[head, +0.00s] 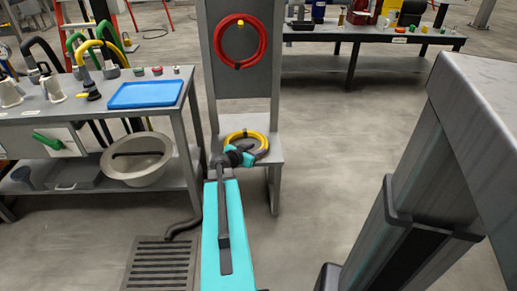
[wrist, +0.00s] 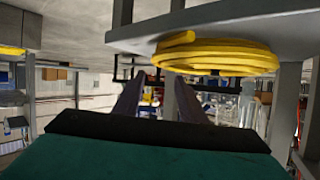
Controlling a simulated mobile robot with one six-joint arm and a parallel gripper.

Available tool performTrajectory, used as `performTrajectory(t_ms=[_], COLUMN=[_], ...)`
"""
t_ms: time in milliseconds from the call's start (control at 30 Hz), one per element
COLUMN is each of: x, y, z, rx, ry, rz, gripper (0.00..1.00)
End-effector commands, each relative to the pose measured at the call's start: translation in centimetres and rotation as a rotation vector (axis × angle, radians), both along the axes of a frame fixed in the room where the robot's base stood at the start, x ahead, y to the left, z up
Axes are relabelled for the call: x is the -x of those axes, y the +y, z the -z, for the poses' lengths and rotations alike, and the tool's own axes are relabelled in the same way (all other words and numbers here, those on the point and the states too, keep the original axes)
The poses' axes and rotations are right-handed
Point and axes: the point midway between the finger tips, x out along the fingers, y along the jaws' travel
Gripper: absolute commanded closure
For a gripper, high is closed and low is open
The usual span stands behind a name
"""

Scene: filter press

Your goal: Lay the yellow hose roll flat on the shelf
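The yellow hose roll (head: 262,137) lies flat on the low grey shelf (head: 275,153) of the stand. In the wrist view, which looks upside down, the coiled yellow hose roll (wrist: 215,58) rests against the shelf (wrist: 235,18) with one loose end sticking out. My gripper (head: 245,150) is over the near part of the roll in the head view and hides some of it. In the wrist view my gripper (wrist: 158,92) has its two dark fingers apart with nothing between them. The fingers are beside the roll; I cannot tell if they touch it.
A red hose (head: 241,41) hangs on the stand's back panel above the shelf. A workbench with a blue tray (head: 146,93) and a white basin (head: 137,160) stands close on the left. A floor grate (head: 160,265) lies in front of it.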

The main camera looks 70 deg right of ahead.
Motion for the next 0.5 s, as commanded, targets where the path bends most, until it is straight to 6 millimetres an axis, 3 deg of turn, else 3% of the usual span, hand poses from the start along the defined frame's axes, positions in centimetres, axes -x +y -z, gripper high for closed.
performTrajectory(t_ms=[500], x=[-1.5], y=[5.9], z=[-2.6], rx=[0.001], ry=[-0.001], rz=[-0.003], gripper=[0.62])
